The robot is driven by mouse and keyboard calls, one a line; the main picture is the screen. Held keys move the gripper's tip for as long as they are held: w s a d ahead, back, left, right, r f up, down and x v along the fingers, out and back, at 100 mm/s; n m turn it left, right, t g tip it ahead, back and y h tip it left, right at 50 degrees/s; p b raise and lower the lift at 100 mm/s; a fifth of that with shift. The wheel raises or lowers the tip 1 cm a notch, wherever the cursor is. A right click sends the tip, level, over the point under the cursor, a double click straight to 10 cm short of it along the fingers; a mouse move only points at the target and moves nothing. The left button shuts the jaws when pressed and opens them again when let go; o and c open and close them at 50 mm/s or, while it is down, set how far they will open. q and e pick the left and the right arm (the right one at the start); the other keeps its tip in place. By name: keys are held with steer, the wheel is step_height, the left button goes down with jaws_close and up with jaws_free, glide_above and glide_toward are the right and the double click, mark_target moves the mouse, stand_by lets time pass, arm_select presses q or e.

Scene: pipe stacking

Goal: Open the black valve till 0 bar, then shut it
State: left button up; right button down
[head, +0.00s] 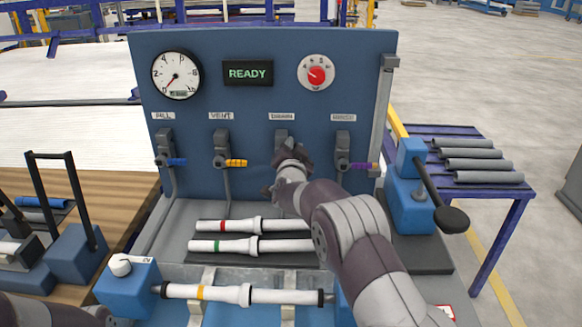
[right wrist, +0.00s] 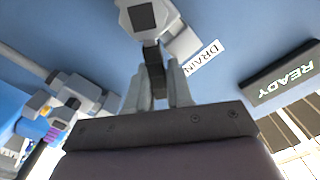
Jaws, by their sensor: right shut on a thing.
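The black valve (head: 281,136) is the third in the row on the blue panel, under the label DRAIN. My right gripper (head: 285,158) is in front of it and covers its handle in the head view. In the right wrist view the fingers (right wrist: 158,88) are shut on the black handle (right wrist: 153,58), below the grey valve body (right wrist: 152,16). The handle's angle is hard to tell. The pressure gauge (head: 177,75) has its red needle at the lower left, near 0. The display (head: 248,73) reads READY. My left gripper is out of view.
Blue (head: 176,162), yellow (head: 236,163) and purple (head: 362,167) valve handles flank the black one. A red knob (head: 317,75) is at the panel's upper right. Pipes (head: 240,225) lie below. A black-knobbed lever (head: 430,190) stands at the right.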

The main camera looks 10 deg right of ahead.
step_height(320, 180, down, 6)
steer(key=d+m+b, duration=0.2)
steer(key=m+b, duration=0.9)
steer(key=b, duration=0.4)
steer(key=shift+s+d+r+b, duration=0.25)
steer(key=shift+s+d+b, duration=0.05)
steer(key=shift+s+b, duration=0.1)
steer(key=c, duration=1.1)
jaws_free()
steer(key=shift+r, duration=0.1)
steer(key=b+v, duration=0.1)
steer(key=v, duration=1.1)
steer(key=shift+s, duration=0.35)
